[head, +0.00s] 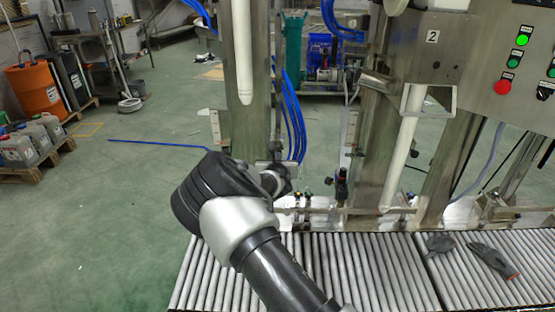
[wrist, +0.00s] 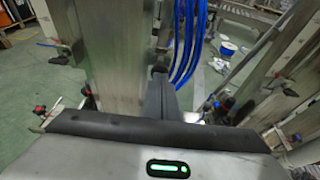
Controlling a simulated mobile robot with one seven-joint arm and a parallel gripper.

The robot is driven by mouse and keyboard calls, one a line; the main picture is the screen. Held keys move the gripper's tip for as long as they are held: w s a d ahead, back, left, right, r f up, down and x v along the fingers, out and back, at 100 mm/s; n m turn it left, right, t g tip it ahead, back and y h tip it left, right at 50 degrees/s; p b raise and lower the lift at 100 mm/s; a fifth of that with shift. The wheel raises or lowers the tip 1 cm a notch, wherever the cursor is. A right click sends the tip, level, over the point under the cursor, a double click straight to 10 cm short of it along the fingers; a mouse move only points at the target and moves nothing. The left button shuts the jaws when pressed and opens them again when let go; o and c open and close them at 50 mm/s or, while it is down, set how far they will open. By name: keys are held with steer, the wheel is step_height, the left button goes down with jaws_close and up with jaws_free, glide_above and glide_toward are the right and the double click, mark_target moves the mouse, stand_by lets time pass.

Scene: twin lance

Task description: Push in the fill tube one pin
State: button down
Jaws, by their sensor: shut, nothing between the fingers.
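The white fill tube one (head: 243,60) hangs upright in front of the left steel column (head: 241,135). My gripper shows in the wrist view (wrist: 163,98) as dark fingers, shut and empty, close to the right side of the steel column (wrist: 110,60). A small dark knob (wrist: 159,71) shows just beyond the fingertips and may be the pin. I cannot tell whether the fingers touch it. In the head view my wrist covers most of my gripper and the pin area at the column.
A roller conveyor (head: 350,265) runs below, with dark gloves (head: 492,260) on its right part. A second white tube (head: 403,145) hangs tilted under the box marked 2. Blue hoses (head: 294,120) run beside the left column. Red-knobbed fittings (wrist: 40,110) stand at left.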

steer(key=shift+w+r+b, duration=0.15)
steer(key=shift+w+b, duration=0.4)
steer(key=shift+w, duration=0.1)
steer(key=shift+w+r+b, duration=0.15)
steer(key=shift+w+b, duration=0.35)
steer(key=shift+w, duration=0.15)
